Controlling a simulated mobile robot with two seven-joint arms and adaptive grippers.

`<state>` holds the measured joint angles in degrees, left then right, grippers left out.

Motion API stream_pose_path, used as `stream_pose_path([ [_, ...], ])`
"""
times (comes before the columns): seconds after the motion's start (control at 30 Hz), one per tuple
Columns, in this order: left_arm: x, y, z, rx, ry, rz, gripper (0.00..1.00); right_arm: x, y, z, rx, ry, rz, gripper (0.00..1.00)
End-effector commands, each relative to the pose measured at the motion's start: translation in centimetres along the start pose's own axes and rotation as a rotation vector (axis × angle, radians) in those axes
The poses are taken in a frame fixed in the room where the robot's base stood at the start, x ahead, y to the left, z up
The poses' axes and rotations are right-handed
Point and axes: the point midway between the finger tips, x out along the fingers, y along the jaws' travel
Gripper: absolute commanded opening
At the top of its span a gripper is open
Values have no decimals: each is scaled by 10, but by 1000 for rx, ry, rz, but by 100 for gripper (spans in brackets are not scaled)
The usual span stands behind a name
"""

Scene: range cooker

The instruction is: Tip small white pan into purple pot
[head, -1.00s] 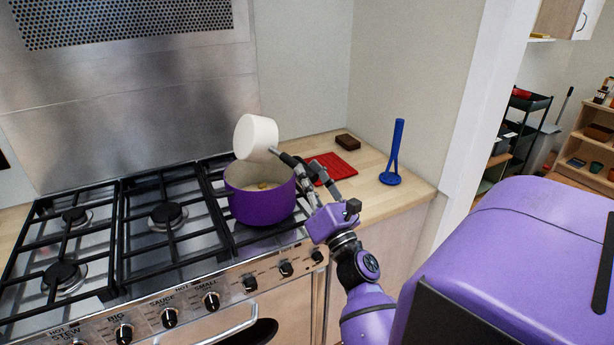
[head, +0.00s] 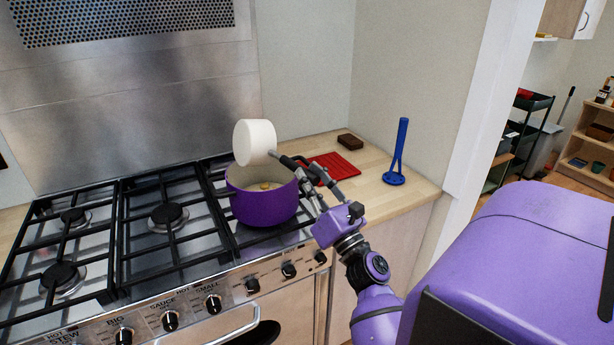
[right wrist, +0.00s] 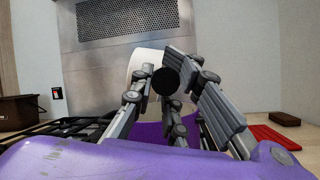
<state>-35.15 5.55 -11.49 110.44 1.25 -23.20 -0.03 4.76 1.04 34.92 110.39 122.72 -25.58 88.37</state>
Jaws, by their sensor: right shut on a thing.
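The small white pan (head: 255,142) is tipped on its side above the purple pot (head: 262,207), its base facing up and left. My right gripper (head: 302,168) is shut on the pan's dark handle, to the right of the pot. In the right wrist view the white pan (right wrist: 143,62) is partly hidden behind the gripper's fingers (right wrist: 165,85). The pot stands upright on the right burner of the cooker, with small yellowish pieces (head: 265,186) inside. The pan's inside is hidden. My left gripper is not in view.
The cooker's black grates (head: 165,215) left of the pot are empty. On the wooden counter (head: 365,198) at right are a red mat (head: 333,167), a dark brown block (head: 350,141) and a standing blue utensil (head: 399,155). A wall rises behind them.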

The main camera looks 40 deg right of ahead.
Motion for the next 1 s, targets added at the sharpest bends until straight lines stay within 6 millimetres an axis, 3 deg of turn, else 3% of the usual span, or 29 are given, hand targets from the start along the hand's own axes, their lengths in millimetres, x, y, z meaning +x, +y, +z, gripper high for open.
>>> stream_pose_path([
  [0.03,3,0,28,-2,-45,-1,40,-10,-6,-22,-4,22,6,0],
  [0.1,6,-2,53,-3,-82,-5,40,-14,-7,-30,-14,31,23,0],
  [0.23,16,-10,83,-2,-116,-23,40,-11,-1,-28,-31,34,43,0],
  [0.37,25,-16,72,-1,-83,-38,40,-2,10,-10,-42,25,48,0],
  [0.43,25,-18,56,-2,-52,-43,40,2,13,1,-48,20,44,0],
  [0.57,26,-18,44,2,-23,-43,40,5,13,10,-100,21,48,0],
  [1.0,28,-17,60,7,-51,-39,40,6,25,7,-317,59,153,0],
])
